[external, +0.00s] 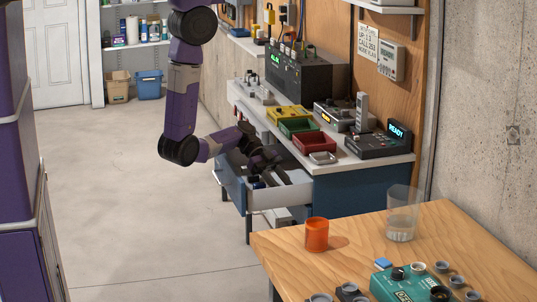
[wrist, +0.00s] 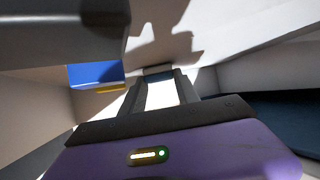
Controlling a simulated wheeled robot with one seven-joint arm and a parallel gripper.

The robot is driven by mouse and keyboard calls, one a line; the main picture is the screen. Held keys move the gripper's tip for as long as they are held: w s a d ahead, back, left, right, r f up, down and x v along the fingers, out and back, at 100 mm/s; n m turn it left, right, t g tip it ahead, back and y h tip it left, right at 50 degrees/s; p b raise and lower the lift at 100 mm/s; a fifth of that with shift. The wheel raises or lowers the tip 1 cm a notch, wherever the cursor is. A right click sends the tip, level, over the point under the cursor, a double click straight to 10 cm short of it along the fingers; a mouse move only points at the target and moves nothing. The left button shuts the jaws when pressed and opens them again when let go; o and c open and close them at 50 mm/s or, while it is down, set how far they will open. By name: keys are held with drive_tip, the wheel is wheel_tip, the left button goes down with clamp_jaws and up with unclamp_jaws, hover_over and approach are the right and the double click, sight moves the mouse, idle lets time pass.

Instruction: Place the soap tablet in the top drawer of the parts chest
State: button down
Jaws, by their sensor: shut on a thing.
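The parts chest has a white top (external: 345,158) and a blue body (external: 365,190). One of its upper drawers (external: 285,194) is pulled out, with pale walls and dark items inside that are hard to make out. My gripper (external: 262,178) reaches down at this open drawer, below the edge of the top. In the wrist view my gripper (wrist: 158,80) points at pale, brightly lit surfaces. Its two dark fingers are closed on a small, shadowed bluish-grey block (wrist: 158,72), seemingly the soap tablet. Its far side is hidden.
Yellow, green and red (external: 314,144) bins stand on the chest top, just beyond the drawer. The floor at left is clear.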

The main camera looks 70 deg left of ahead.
drive_tip(key=shift+f, duration=0.1)
drive_tip(key=c, duration=0.9)
unclamp_jaws()
drive_tip(key=shift+r, duration=0.25)
drive_tip(key=v, duration=0.7)
drive_tip(key=shift+a+r, duration=0.15)
drive_tip(key=shift+a, duration=0.05)
drive_tip(key=shift+p+v, duration=0.85)
drive_tip(key=shift+v, duration=1.35)
